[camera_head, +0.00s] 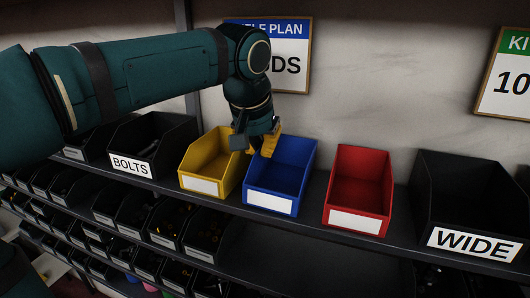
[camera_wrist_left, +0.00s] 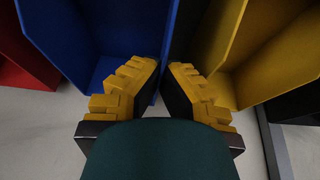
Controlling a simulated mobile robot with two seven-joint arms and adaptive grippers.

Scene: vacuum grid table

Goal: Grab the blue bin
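The blue bin (camera_head: 279,178) stands on the shelf between a yellow bin and a red bin, with a blank white label on its front. In the wrist view, the blue bin (camera_wrist_left: 85,35) is at the upper left. My left gripper (camera_head: 255,150) points down at the back of the blue bin's left side, by the yellow bin. Its fingers (camera_wrist_left: 161,66) are apart, one on the blue bin's side and one on the yellow bin's side. The blue side wall shows between them; I cannot tell whether they touch it. My right gripper is not in view.
The yellow bin (camera_head: 203,165) is close on the left of the blue one. The red bin (camera_head: 358,190) is to the right across a small gap. Black bins labelled BOLTS (camera_head: 150,145) and WIDE (camera_head: 470,205) stand further out. Rows of small black bins (camera_head: 160,222) sit below.

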